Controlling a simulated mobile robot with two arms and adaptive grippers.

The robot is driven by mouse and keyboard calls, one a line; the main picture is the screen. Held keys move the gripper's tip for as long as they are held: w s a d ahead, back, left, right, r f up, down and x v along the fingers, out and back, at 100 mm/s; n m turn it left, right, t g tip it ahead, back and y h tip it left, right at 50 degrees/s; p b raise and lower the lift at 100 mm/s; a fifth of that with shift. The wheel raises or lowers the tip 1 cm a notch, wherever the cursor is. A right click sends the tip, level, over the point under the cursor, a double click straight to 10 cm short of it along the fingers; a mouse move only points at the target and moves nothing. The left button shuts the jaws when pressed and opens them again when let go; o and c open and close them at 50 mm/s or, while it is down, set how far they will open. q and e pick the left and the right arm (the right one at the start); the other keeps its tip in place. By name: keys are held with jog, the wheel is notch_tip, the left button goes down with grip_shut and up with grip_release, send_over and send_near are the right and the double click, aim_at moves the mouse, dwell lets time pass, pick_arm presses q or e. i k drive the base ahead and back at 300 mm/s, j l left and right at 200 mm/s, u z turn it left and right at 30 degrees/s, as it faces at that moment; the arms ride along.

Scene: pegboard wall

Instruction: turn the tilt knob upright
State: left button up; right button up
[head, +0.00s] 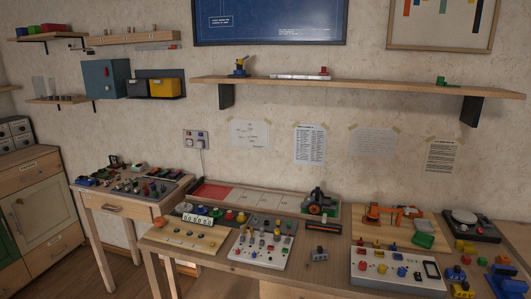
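Several boards with small knobs and levers stand on the wooden workbench, and I cannot tell which part is the tilt knob. A white panel (412,285) at the front right carries red, yellow and blue knobs. A pale grey panel (240,255) in the middle carries several upright levers and coloured knobs. Tilts of single knobs are too small to read. Neither of my grippers is in view.
A smaller table (100,199) with another control panel stands at the left. A black device (322,204) and an orange model arm (385,213) are at the back of the bench. A long wall shelf (380,87) hangs above. Coloured blocks (465,247) crowd the right end.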

aim_at(240, 61)
jog(key=i+l+z, duration=0.1)
jog(key=i+l, duration=0.15)
jog(key=l, duration=0.2)
jog(key=i+l, duration=0.2)
jog(key=l, duration=0.2)
jog(key=i+l+z, duration=0.15)
jog(key=l, duration=0.25)
jog(key=i+l, duration=0.05)
jog(key=i, duration=0.05)
